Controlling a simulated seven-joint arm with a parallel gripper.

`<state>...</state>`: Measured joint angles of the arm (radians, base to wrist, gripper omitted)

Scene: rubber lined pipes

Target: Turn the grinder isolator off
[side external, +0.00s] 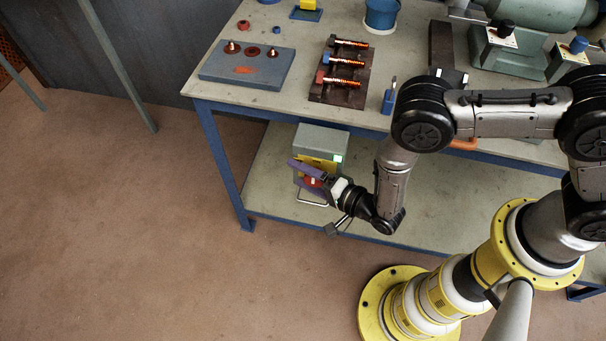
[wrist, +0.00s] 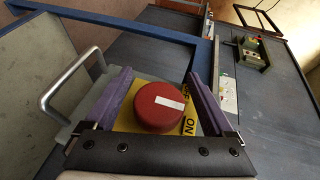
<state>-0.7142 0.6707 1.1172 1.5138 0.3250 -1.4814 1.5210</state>
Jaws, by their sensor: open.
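The grinder isolator (side external: 322,138) is a grey-green box with a yellow plate on the lower shelf of the bench. In the wrist view its round red knob (wrist: 158,107) carries a white bar that lies nearly level across its right half. Black lettering shows on the yellow plate (wrist: 125,120) right of the knob, partly hidden by a finger. My gripper (side external: 305,169) is in front of the box. Its purple fingers (wrist: 160,78) are open, one on each side of the knob, with gaps visible. Contact with the knob cannot be seen.
A pale metal handle (wrist: 68,88) projects from the box left of the fingers. The bench top (side external: 275,100) overhangs the shelf, with a blue leg (side external: 222,160) at left. On top are a grey block (side external: 247,66) and a rack of bolts (side external: 343,70).

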